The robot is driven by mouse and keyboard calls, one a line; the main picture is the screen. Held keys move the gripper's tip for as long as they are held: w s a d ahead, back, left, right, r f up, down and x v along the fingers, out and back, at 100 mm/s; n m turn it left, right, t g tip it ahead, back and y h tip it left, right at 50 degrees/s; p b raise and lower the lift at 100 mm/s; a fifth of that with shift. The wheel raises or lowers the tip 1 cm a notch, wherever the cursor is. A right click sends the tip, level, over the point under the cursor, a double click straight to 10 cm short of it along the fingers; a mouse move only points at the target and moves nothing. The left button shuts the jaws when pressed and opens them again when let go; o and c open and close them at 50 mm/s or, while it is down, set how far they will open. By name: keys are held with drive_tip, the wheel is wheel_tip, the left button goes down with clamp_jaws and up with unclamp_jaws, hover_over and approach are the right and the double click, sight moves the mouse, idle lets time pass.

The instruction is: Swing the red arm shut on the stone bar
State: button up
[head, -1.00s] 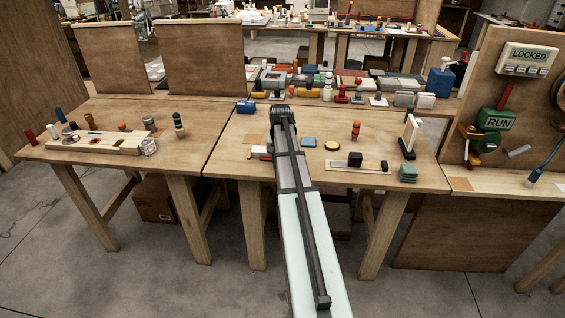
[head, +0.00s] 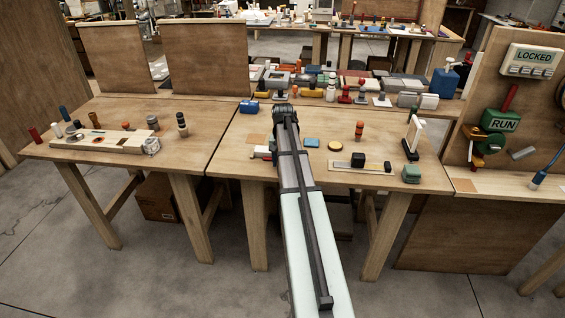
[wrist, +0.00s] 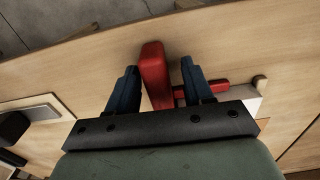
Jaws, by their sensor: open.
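The red arm (wrist: 155,76) stands up between the two blue fingers of my gripper (wrist: 158,67) in the wrist view. The fingers are apart, one on each side of it, with a visible gap at the right; contact at the left is hard to tell. A pale block with a thin red bar (wrist: 208,88) lies just right of the right finger; I cannot tell whether the pale block is the stone bar. In the head view, my arm hides the gripper, and only a small red and white piece (head: 263,153) shows left of it.
A flat plate with a dark block (wrist: 22,120) is at the left of the wrist view. The bench front (head: 232,165) is mostly clear to the left.

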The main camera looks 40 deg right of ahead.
wheel_tip(320, 180, up, 13)
drive_tip(key=shift+r, duration=0.15)
idle(0.4)
idle(0.5)
drive_tip(key=a+f+n, duration=0.2)
drive_tip(key=a+f, duration=0.9)
drive_tip(key=s+a+f+n, duration=0.2)
drive_tip(key=s+a+f, duration=0.2)
drive_tip(key=a+f, duration=0.45)
drive_tip(key=s+a+f+n, duration=0.3)
drive_tip(key=s+a+f, duration=0.3)
drive_tip(key=a, duration=0.4)
drive_tip(key=s+a+f+n, duration=0.2)
drive_tip(key=s+a+f, duration=0.1)
drive_tip(key=a+f, duration=0.6)
drive_tip(key=s+f+g, duration=0.3)
drive_tip(key=s+f, duration=0.7)
drive_tip(key=s, duration=0.4)
drive_tip(key=s+f+g, duration=0.3)
drive_tip(key=s+f, duration=0.7)
drive_tip(key=s, duration=0.5)
drive_tip(key=shift+s+a+g, duration=0.25)
drive_tip(key=shift+a+g, duration=0.05)
drive_tip(key=shift+g, duration=0.1)
